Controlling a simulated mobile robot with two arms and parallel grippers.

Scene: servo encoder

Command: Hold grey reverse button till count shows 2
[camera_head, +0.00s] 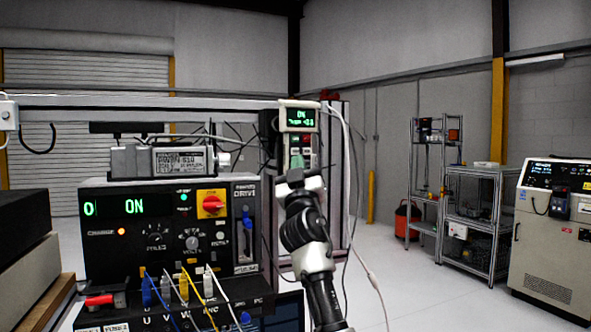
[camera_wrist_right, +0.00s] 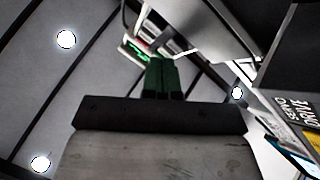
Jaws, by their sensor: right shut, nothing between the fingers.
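A small white-framed control unit (camera_head: 285,116) is mounted on the rack's right post. Its green display (camera_head: 299,118) reads "ON" with a second line too small to read surely. Small dark and red buttons (camera_head: 300,138) sit below the display. I cannot make out which button is the grey reverse one; it may be hidden. My right gripper (camera_head: 297,161) is shut and empty, pointing up just below these buttons. In the right wrist view its green fingers (camera_wrist_right: 162,78) are together, with the lit display (camera_wrist_right: 134,52) beyond them. I cannot tell whether they touch a button. My left gripper is not in view.
A black power supply (camera_head: 135,208) with a red knob on a yellow plate (camera_head: 212,203) stands left of my right arm. Coloured cables (camera_head: 185,285) hang before it.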

